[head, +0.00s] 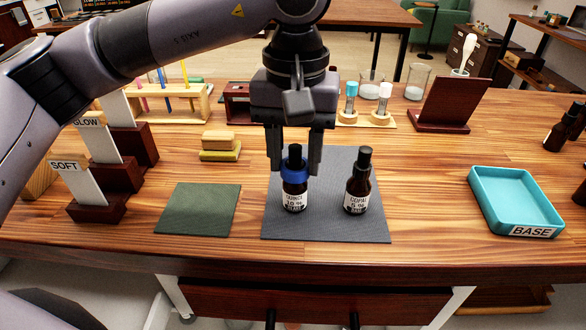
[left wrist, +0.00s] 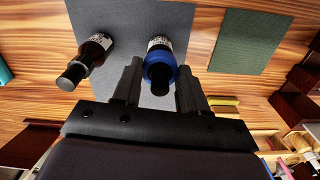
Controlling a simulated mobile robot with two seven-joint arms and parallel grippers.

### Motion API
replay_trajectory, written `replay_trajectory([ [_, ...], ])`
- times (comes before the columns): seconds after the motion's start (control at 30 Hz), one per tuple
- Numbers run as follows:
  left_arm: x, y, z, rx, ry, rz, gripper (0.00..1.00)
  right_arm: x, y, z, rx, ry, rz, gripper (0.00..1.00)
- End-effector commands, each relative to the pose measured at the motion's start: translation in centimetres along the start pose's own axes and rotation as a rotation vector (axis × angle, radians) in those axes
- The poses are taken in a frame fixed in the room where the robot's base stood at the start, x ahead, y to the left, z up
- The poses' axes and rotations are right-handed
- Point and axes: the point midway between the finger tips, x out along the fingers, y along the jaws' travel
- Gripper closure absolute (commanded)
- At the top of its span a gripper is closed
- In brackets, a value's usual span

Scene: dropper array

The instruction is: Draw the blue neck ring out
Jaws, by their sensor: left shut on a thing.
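A brown dropper bottle (head: 295,199) with a black cap, a white label and a blue neck ring (head: 294,172) is at the dark grey mat (head: 330,228). The ring also shows in the left wrist view (left wrist: 160,66). My left gripper (head: 294,166) points down from above, with one finger on each side of this bottle at cap and ring height, shut on it. The bottle is upright; I cannot tell whether its base touches the mat. A second brown bottle (head: 357,190), without a blue ring, stands to its right. My right gripper is not in view.
A dark green mat (head: 198,209) lies left of the grey mat. A turquoise tray labelled BASE (head: 512,201) is at the right. Labelled stands (head: 95,205) are at the left. Yellow-topped blocks (head: 221,147), a tube rack (head: 180,108) and vials are behind.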

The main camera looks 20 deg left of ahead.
Motion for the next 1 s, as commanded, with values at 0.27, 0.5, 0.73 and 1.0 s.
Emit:
replay_trajectory([
  [0.27,-0.5,0.0,0.0,0.000,0.000,0.000,0.94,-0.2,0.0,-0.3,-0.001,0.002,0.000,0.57],
  [0.5,-0.4,0.0,0.0,0.000,0.000,0.000,0.94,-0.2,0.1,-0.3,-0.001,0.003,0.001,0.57],
  [0.73,-0.8,0.0,0.0,0.000,0.000,0.001,0.94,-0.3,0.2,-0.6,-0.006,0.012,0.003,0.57],
  [1.0,-2.2,0.0,0.0,0.000,0.000,0.001,0.94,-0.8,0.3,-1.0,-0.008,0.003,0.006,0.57],
])
